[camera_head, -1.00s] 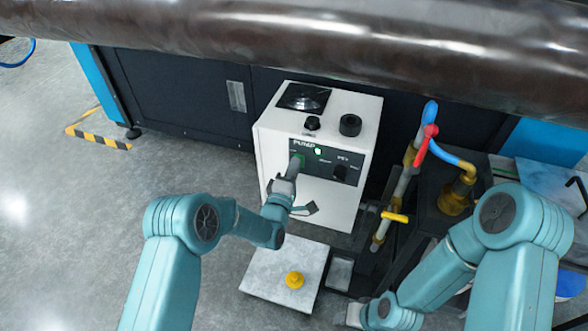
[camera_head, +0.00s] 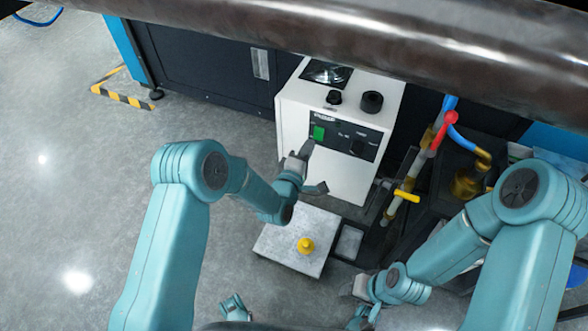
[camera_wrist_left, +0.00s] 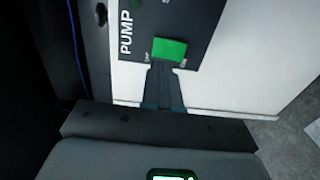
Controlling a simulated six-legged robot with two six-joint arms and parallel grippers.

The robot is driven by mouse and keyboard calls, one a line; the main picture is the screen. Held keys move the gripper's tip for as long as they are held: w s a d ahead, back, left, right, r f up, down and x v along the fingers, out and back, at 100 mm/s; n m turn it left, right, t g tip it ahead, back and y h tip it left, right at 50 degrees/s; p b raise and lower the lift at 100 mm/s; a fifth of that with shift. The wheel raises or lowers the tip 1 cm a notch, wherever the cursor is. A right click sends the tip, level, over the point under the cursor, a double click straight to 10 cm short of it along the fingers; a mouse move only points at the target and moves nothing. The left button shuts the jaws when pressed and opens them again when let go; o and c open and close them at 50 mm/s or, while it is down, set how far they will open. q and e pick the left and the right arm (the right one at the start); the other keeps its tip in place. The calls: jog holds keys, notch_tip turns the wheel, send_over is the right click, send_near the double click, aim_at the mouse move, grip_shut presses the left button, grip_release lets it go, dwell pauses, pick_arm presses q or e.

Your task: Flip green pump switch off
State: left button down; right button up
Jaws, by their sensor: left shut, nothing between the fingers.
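The green pump switch (camera_head: 318,133) is on the dark panel (camera_head: 345,137) of the white pump box (camera_head: 354,180). In the left wrist view the green switch (camera_wrist_left: 169,49) shows beside the word PUMP. My left gripper (camera_head: 307,149) is shut and empty, with its fingertips just below the switch. In the left wrist view its fingers (camera_wrist_left: 161,72) end at the switch's lower edge; I cannot tell whether they touch it. My right gripper (camera_head: 359,286) is low by the floor at right, and its jaws are too unclear to read.
Two black knobs (camera_head: 372,101) stand on top of the box. A large dark roller (camera_head: 330,35) runs above it. A pale plate with a yellow button (camera_head: 306,245) lies below. Pipes with red and yellow handles (camera_head: 405,195) stand to the right.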

pick_arm(q)
jog(key=p+v, duration=0.2)
jog(key=v, duration=0.9)
jog(key=shift+s, duration=0.25)
jog(key=shift+a+f, duration=0.1)
